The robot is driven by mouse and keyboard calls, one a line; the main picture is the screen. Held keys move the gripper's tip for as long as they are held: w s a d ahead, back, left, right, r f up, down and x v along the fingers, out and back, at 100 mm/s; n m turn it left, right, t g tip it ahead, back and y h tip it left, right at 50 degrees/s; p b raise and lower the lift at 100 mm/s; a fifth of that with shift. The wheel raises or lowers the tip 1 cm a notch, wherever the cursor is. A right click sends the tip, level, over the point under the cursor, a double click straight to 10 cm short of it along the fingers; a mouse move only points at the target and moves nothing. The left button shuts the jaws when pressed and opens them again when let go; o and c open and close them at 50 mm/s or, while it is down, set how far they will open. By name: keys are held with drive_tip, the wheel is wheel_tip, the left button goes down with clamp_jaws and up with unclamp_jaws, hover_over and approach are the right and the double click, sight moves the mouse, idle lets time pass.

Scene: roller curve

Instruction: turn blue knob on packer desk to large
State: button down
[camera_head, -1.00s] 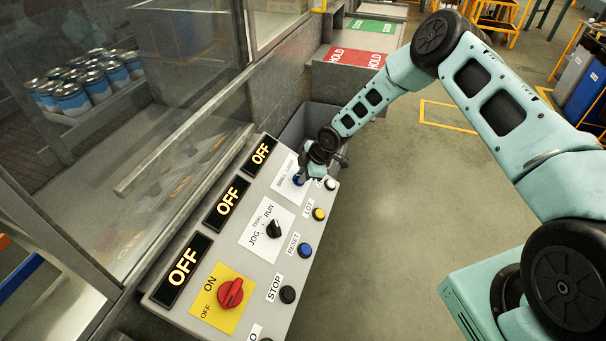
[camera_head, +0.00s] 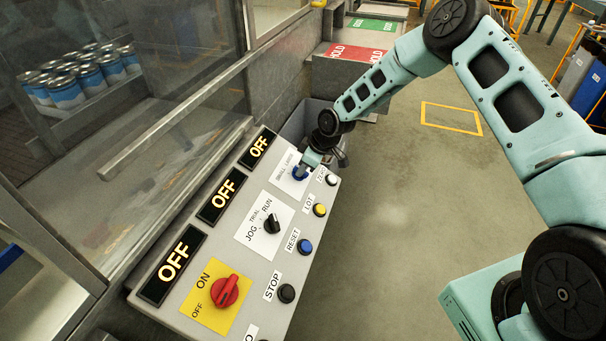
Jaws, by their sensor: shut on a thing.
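The blue knob (camera_head: 299,173) sits on a white label marked SMALL and LARGE (camera_head: 282,163) at the far end of the sloped grey packer desk (camera_head: 232,248). My gripper (camera_head: 304,167) is over the knob and shut on it. My wrist partly covers the knob and its label, so I cannot tell which way the knob points. A display reading OFF (camera_head: 259,147) is beside this label.
A black JOG/TRIAL/RUN knob (camera_head: 271,226), a red ON/OFF knob (camera_head: 224,291) and push buttons, including yellow LOT (camera_head: 319,210) and blue RESET (camera_head: 305,246), are nearby. A grey bin (camera_head: 296,128) is behind the desk. Open floor is at the right.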

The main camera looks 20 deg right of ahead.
drive_tip(key=m+b, duration=0.3)
drive_tip(key=m, duration=0.2)
drive_tip(key=shift+d+m, duration=0.1)
drive_tip(key=shift+m, duration=0.3)
drive_tip(key=shift+b, duration=0.3)
drive_tip(key=shift+w, duration=0.1)
drive_tip(key=c, duration=1.4)
unclamp_jaws()
drive_tip(key=b+v, duration=0.3)
drive_tip(key=v, duration=1.4)
drive_tip(key=shift+d, duration=0.35)
drive_tip(key=shift+w+r, duration=0.1)
